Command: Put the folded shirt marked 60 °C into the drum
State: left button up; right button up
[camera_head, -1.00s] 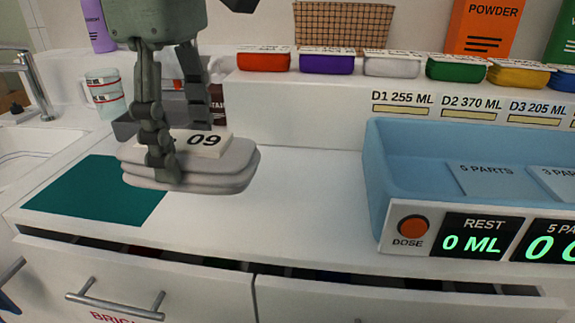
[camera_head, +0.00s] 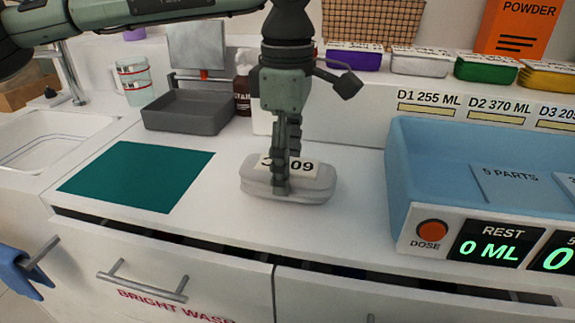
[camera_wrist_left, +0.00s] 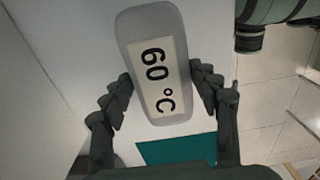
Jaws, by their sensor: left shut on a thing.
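The folded grey shirt (camera_head: 312,184) is at the middle of the white counter in the head view, low over it or resting on it; I cannot tell which. Its pale label reads 60 °C in the left wrist view (camera_wrist_left: 158,82) and appears upside down in the head view. My left gripper (camera_head: 282,188) is shut on the shirt, with one finger on either side of it in the left wrist view (camera_wrist_left: 160,92). My right gripper is not in view. The drum is not in view.
A teal mat (camera_head: 137,176) lies left of the shirt, with a grey tray (camera_head: 188,118) behind it. A blue bin (camera_head: 400,180) with a DOSE button stands to the right. Drawers (camera_head: 170,260) run along the counter front. A sink (camera_head: 50,140) is at far left.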

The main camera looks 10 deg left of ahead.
pick_arm(q)
jog(key=shift+f, duration=0.6)
jog(key=shift+f, duration=0.1)
jog(key=o, duration=1.2)
